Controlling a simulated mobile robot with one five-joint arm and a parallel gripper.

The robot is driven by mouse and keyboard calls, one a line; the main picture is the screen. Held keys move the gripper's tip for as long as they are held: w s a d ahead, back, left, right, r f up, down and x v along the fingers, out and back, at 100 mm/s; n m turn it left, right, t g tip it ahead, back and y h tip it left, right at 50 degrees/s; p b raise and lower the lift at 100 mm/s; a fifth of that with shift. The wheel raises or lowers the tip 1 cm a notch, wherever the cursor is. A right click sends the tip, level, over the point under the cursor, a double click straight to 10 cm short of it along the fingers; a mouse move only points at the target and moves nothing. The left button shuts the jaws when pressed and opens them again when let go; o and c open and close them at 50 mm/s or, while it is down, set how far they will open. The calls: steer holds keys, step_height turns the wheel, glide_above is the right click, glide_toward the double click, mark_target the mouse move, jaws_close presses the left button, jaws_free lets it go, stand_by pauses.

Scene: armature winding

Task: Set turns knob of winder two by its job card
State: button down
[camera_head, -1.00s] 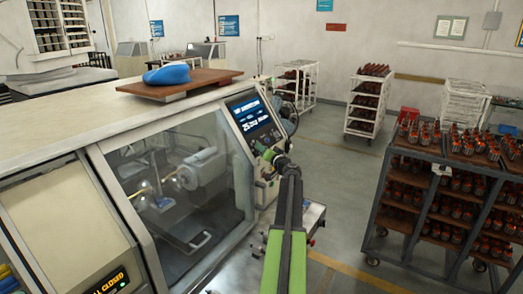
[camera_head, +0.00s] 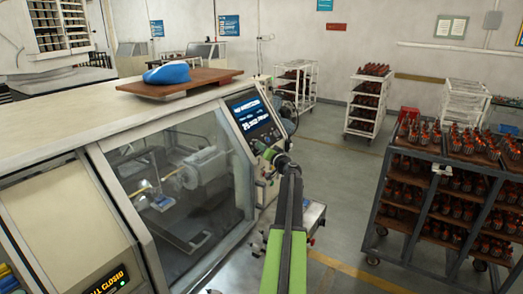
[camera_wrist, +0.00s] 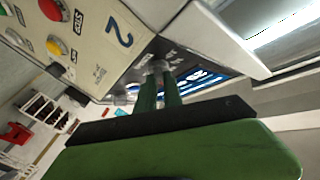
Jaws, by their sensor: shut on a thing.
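Winder two is the large cream machine with a windowed front; its sloped control panel carries a lit blue screen (camera_head: 250,113). In the wrist view the panel face (camera_wrist: 95,50) bears a large "2", and the screen (camera_wrist: 205,76) shows upside down. My gripper (camera_head: 262,150) reaches the panel just below the screen. In the wrist view its two green fingers (camera_wrist: 159,78) are shut on a small grey knob (camera_wrist: 157,66). The fingers partly hide the knob, so its pointer and setting cannot be read. The job card cannot be made out.
Red (camera_wrist: 52,9) and yellow (camera_wrist: 56,45) push buttons sit on the same panel. A blue cloth-like bundle (camera_head: 167,73) lies on a brown board on the machine top. A loaded rack (camera_head: 440,190) stands at right, with open floor between.

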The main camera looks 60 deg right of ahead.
steer(key=shift+d+f+n+t+y+b, duration=0.15)
steer(key=shift+n+t+y+b, duration=0.5)
steer(key=shift+n+y, duration=1.1)
steer(key=shift+d+r+n+t+y+b, duration=0.1)
steer(key=shift+d+n+t+y+b, duration=0.2)
steer(key=shift+n+t+y+b, duration=1.3)
steer(key=shift+d+f+n+g+y+p, duration=0.2)
steer(key=shift+n+y, duration=0.65)
steer(key=shift+n, duration=1.9)
steer(key=shift+r+n, duration=0.1)
steer(key=shift+n, duration=0.2)
steer(key=c, duration=1.5)
jaws_free()
steer(key=shift+a, duration=0.1)
